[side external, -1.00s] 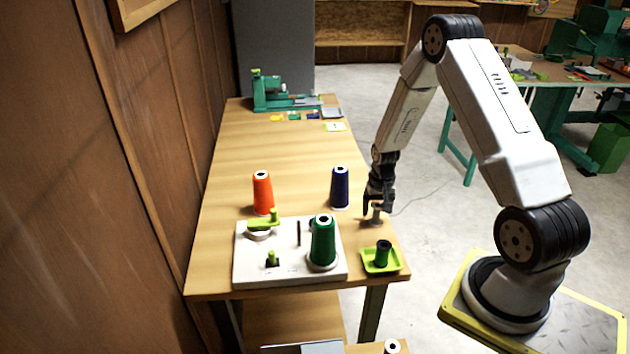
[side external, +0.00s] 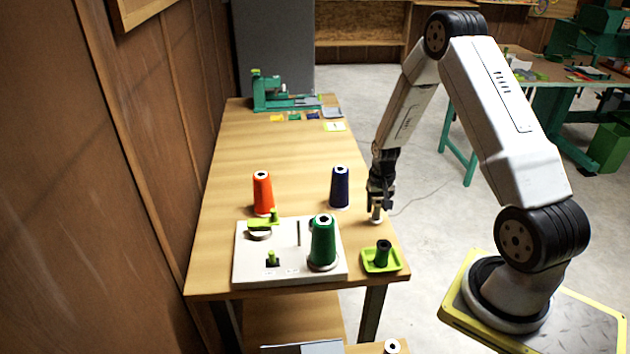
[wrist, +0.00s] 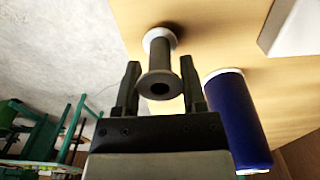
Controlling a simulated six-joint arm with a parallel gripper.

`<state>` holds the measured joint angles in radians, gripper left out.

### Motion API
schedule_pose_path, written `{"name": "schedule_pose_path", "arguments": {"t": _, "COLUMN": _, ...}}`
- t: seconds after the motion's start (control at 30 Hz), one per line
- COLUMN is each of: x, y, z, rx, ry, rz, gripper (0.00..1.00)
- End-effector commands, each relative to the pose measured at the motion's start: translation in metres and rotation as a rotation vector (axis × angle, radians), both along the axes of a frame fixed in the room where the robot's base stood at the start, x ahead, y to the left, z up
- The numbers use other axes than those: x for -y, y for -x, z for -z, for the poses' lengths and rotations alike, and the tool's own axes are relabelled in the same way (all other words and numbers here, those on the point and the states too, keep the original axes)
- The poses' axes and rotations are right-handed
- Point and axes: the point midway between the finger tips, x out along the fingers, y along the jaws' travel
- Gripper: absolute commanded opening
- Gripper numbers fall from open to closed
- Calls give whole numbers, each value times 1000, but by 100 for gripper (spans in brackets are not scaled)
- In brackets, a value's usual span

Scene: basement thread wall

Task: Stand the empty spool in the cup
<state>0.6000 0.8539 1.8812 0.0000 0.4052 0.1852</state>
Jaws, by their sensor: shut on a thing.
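The empty spool (side external: 377,213) is a small grey flanged spool, upright near the right edge of the table. My gripper (side external: 379,203) points down from above and is shut on it. In the wrist view the spool (wrist: 159,62) sits between the two fingers (wrist: 159,78), its hollow near end facing the camera and its far end pale. Whether it touches the table is hard to tell. A dark green, cup-like cylinder (side external: 382,252) stands in a lime-green square dish (side external: 369,265) at the front right corner, nearer the side camera than my gripper. Its inside is not clear.
A navy thread cone (side external: 340,188) stands close left of my gripper; it is also in the wrist view (wrist: 239,120). An orange cone (side external: 262,192) stands farther left. A white board (side external: 290,276) with a green cone (side external: 322,240) and posts lies left of the dish.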

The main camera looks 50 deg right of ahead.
Motion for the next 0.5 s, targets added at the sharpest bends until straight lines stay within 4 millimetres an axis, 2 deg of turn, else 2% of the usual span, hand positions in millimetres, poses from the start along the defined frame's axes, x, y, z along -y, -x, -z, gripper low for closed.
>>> {"name": "schedule_pose_path", "arguments": {"t": 0.5, "x": 0, "y": 0, "z": -22, "rx": -1, "ry": -1, "rz": 0, "gripper": 20}}
